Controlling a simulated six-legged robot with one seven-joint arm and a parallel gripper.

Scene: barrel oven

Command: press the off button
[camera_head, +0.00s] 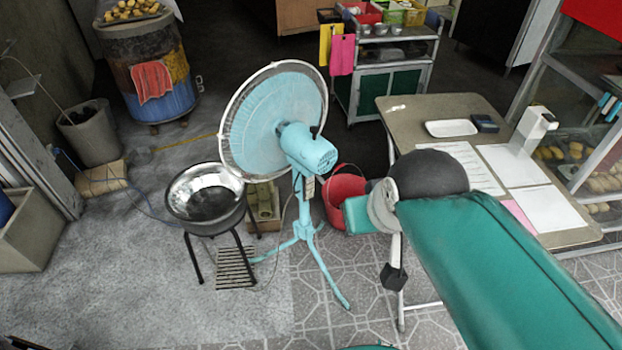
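A light blue standing fan (272,122) is in the middle of the view, its head facing away to the left and its motor housing (312,150) toward me. A small control box (305,186) is on its pole below the head. No single off button can be made out at this size. My teal arm reaches in from the lower right and ends in a bend right of the fan, near a red bucket. A small dark piece (394,278) hangs below that bend. I cannot tell whether it is my gripper, and no fingertips can be made out.
A metal bowl on a black stand (205,198) is left of the fan. The red bucket (343,194) is behind the fan's right side. A table (425,112) with papers and a white tray stands right. A barrel oven (150,70) is at the back left.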

